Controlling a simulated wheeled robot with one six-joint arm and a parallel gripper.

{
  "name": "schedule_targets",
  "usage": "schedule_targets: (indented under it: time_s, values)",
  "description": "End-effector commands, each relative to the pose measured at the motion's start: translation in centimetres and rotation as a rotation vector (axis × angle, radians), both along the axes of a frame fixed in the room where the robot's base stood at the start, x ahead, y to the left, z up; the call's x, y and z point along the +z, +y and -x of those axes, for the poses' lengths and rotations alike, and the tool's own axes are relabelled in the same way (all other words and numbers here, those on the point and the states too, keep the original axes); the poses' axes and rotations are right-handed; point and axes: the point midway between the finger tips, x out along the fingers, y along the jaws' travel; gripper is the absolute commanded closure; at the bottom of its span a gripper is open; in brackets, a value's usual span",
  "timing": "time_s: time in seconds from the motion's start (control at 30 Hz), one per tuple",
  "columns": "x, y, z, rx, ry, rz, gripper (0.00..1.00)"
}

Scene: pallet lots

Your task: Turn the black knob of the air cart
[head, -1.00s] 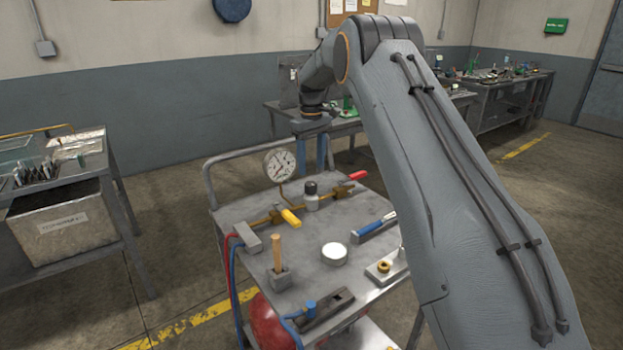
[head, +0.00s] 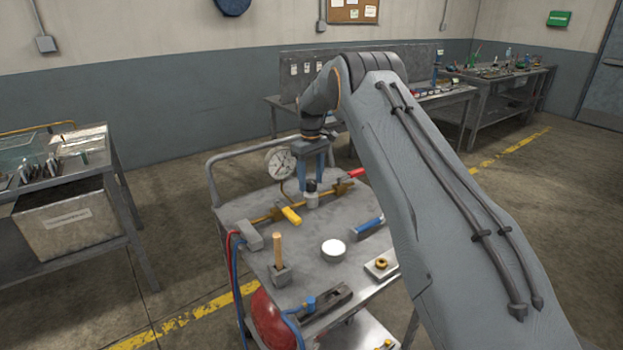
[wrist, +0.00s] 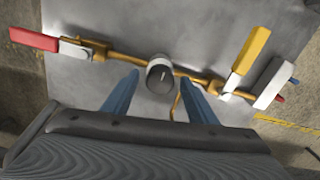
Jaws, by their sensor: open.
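The black knob (head: 311,186) tops a light grey regulator body on the brass pipe of the air cart (head: 307,235). In the wrist view the knob (wrist: 160,76) shows from above, with a pale line across its top. My gripper (head: 312,178) points down at the knob, its blue fingers open. In the wrist view the gripper's fingertips (wrist: 160,82) stand on either side of the knob, with gaps to it. I cannot tell whether they reach down to its height.
A pressure gauge (head: 279,163) stands close to the left of my gripper. A yellow valve lever (head: 291,215) and a red one (head: 354,174) flank the knob. A wooden handle (head: 277,249) stands upright, and a white round item (head: 334,250) lies on the cart top.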

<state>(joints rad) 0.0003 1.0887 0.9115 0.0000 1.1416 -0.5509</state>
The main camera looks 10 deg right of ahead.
Motion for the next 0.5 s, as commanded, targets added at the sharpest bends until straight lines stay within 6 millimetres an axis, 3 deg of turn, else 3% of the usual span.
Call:
schedule_targets:
  time_s: [0.13,0.37,0.5]
  values:
    - [0.00,0.01,-0.01,0.000,0.000,0.000,0.49]
    - [0.02,0.01,-0.01,0.000,0.000,0.000,0.88]
    - [0.03,-0.01,-0.02,-0.003,0.000,0.000,0.89]
